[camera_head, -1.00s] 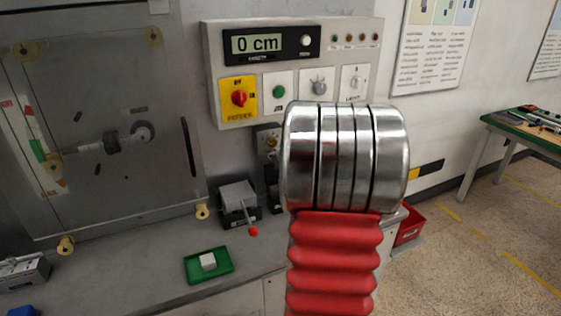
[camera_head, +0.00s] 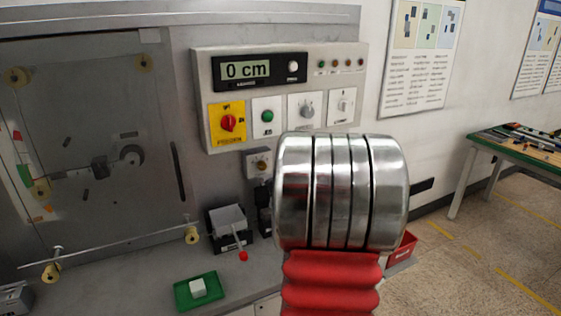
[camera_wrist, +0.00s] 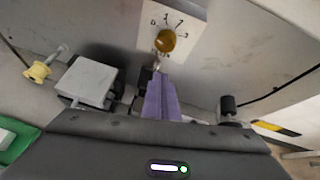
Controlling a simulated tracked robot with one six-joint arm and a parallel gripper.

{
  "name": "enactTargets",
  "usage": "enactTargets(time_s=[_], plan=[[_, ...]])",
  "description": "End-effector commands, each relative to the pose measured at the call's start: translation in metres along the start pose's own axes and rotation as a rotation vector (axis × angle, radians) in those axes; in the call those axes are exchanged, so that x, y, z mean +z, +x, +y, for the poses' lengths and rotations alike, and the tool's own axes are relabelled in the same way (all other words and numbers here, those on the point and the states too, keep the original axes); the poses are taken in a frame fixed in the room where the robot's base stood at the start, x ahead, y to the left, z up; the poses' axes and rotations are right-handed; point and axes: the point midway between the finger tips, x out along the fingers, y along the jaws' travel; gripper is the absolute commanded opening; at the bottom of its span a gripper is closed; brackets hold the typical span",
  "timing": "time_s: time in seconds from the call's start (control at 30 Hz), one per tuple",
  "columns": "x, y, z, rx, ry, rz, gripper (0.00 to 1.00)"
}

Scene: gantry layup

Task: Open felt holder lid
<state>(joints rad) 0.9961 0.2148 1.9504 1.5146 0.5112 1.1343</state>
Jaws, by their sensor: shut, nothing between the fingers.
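A small box with a grey lid and black base, which looks like the felt holder (camera_head: 228,219), stands on the bench against the machine. Its lid (camera_wrist: 90,78) looks closed and fills the left middle of the wrist view. A lever with a red ball knob (camera_head: 243,256) sticks out at its front right. My gripper (camera_wrist: 161,86) shows in the wrist view as purplish fingers, shut and empty. They are right of the lid in the picture, below a yellow-brown dial; I see no contact with the lid. In the head view my arm hides the gripper.
A green tray (camera_head: 183,296) with a white block (camera_head: 198,288) lies in front of the box. The dial plate (camera_head: 258,163) is on the wall above. A control panel (camera_head: 205,100) reads 0 cm. A red bin (camera_head: 404,248) stands at the right, with open floor beyond.

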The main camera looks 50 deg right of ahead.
Motion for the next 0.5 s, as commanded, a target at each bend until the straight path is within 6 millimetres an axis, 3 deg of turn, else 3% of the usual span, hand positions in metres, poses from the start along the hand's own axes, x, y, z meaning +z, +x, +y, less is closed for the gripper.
enactTargets(time_s=[0.5], plan=[[0.052,-0.053,-0.011,0.0,-0.005,-0.003,0.0]])
